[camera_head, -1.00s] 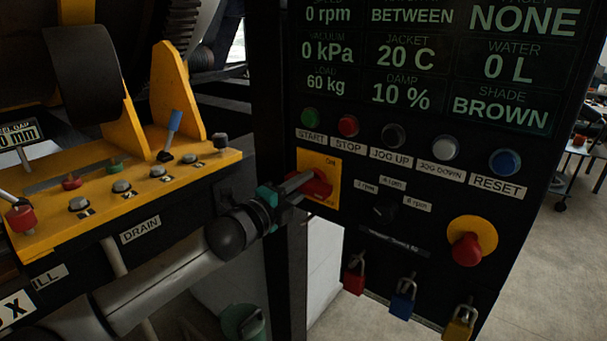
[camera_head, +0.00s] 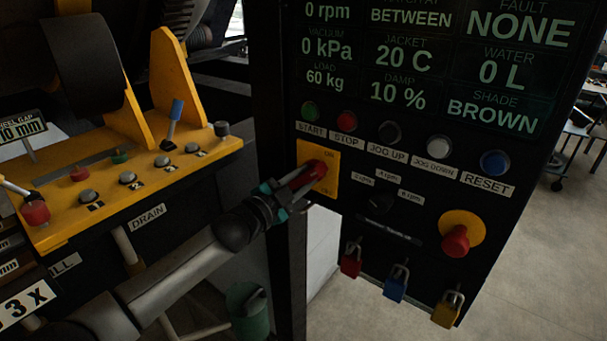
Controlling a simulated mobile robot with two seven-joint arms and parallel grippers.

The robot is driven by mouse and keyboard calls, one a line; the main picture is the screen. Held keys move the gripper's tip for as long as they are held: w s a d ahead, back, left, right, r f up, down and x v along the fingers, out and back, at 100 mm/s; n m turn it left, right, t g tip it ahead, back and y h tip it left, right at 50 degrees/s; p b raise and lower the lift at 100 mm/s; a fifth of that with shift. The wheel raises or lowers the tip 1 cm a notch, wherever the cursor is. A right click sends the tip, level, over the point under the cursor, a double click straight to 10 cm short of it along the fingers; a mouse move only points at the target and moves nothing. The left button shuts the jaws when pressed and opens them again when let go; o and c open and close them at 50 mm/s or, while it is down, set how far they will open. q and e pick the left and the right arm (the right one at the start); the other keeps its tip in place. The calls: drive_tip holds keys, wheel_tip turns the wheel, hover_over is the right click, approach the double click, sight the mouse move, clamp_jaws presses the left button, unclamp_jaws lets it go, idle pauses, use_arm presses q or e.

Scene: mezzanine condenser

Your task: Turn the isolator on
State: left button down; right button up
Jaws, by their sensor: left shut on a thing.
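The isolator is a red rotary handle (camera_head: 314,172) on a yellow plate (camera_head: 331,187) at the left edge of the black control panel. "ON" is marked at the plate's top; a lower label is too small to read surely. My left gripper (camera_head: 304,180) reaches in from the lower left and is shut on the red handle. The handle is tilted, its far end pointing up and right; its near part is hidden between the fingers. My right gripper is not in view.
The panel carries a row of push buttons, START (camera_head: 310,110) to RESET (camera_head: 494,163), a black selector knob (camera_head: 377,199) and a red emergency stop (camera_head: 455,240). Padlocks (camera_head: 396,284) hang below. A yellow console (camera_head: 120,190) with levers stands left.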

use_arm(q)
drive_tip(key=shift+n, duration=0.4)
drive_tip(key=c, duration=0.6)
unclamp_jaws()
drive_tip(key=shift+c, duration=0.2)
drive_tip(key=b+v, duration=0.1)
drive_tip(key=v, duration=1.4)
drive_tip(key=shift+s, duration=0.1)
